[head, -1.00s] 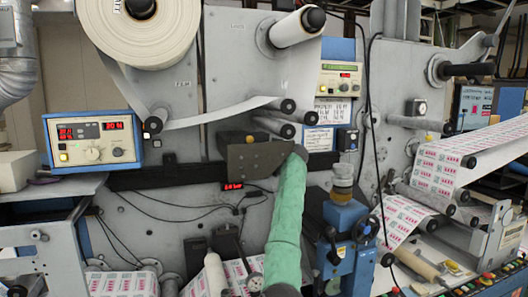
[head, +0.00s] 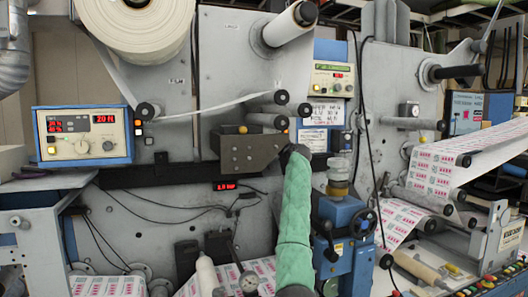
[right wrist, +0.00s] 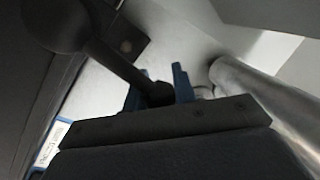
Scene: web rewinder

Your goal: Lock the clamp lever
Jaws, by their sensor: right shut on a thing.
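The clamp lever (right wrist: 112,55) shows in the right wrist view as a dark rod with a round knob (right wrist: 55,22) at upper left. Its lower end runs down to the blue fingers of my right gripper (right wrist: 158,88), which is shut on it. In the head view my right arm, in a green sleeve, rises from the bottom to the right end of a dark plate (head: 250,155) on the machine. There the fingers and the lever are too hidden to make out. My left gripper is in neither view.
A control box (head: 83,135) stands at the left. Rollers (head: 281,97) sit above the plate. A blue unit with a handwheel (head: 363,223) stands close right of my arm. Printed web runs at the right.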

